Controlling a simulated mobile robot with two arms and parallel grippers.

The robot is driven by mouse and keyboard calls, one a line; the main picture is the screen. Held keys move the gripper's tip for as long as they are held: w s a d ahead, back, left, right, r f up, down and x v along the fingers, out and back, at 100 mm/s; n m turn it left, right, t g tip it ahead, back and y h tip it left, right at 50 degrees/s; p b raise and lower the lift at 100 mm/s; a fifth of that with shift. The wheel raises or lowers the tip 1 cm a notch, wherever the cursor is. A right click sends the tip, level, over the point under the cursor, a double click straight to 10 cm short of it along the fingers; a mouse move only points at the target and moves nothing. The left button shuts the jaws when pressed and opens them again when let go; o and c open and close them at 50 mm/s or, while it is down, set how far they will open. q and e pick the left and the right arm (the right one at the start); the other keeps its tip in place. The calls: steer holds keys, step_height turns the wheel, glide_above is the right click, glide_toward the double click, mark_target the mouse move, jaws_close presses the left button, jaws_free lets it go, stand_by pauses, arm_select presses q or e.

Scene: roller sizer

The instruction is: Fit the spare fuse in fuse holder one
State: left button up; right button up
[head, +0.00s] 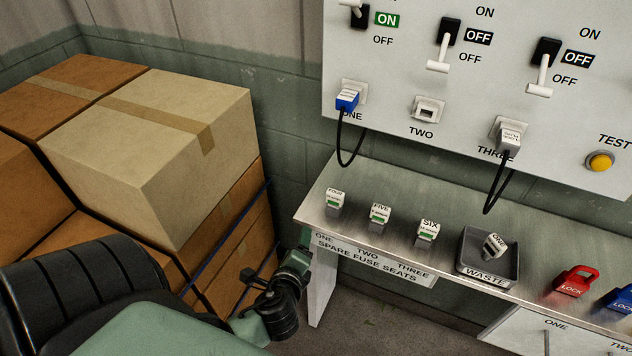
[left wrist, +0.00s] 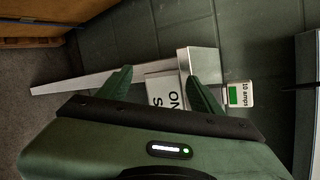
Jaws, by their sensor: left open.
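Spare fuses stand upright along the metal shelf (head: 345,232): fuse FOUR (head: 335,201), fuse FIVE (head: 380,216) and fuse SIX (head: 427,233), each with a green mark. A blue plug-like piece (head: 347,99) with a black cable sits above the panel label ONE; I cannot tell if this is fuse holder one. My left gripper (head: 303,248) is low at the shelf's left end. In the left wrist view my left gripper (left wrist: 160,92) is open and empty, facing the shelf's front label. A fuse with a green window (left wrist: 236,95) is just beyond its right finger, apparently not between the fingers.
A waste tray (head: 487,283) holds a tilted fuse marked ONE (head: 495,244). Red (head: 575,281) and blue (head: 619,298) locks lie to the right. Socket TWO (head: 427,110) is empty; a grey plug (head: 507,138) sits at THREE. Boxes (head: 160,140) crowd the left.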

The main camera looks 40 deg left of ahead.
mark_target(334, 195)
arm_select(q)
steer(key=w+d+r+m+t+h, duration=0.1)
steer(key=w+d+r+m+t, duration=0.15)
steer(key=r+m, duration=0.4)
steer(key=w+d+r+m+t+h, duration=0.1)
steer(key=w+r+m+t+h, duration=0.2)
steer(key=m, duration=0.7)
steer(key=shift+n+t+y, duration=0.25)
steer(key=shift+t+y, duration=0.3)
steer(key=shift+y, duration=0.15)
steer(key=p+x, duration=0.2)
steer(key=x, duration=0.4)
steer(key=shift+w+a+r, duration=0.15)
steer(key=shift+w, duration=0.15)
steer(key=shift+w+a, duration=0.15)
steer(key=shift+w, duration=0.3)
steer(key=c, duration=1.4)
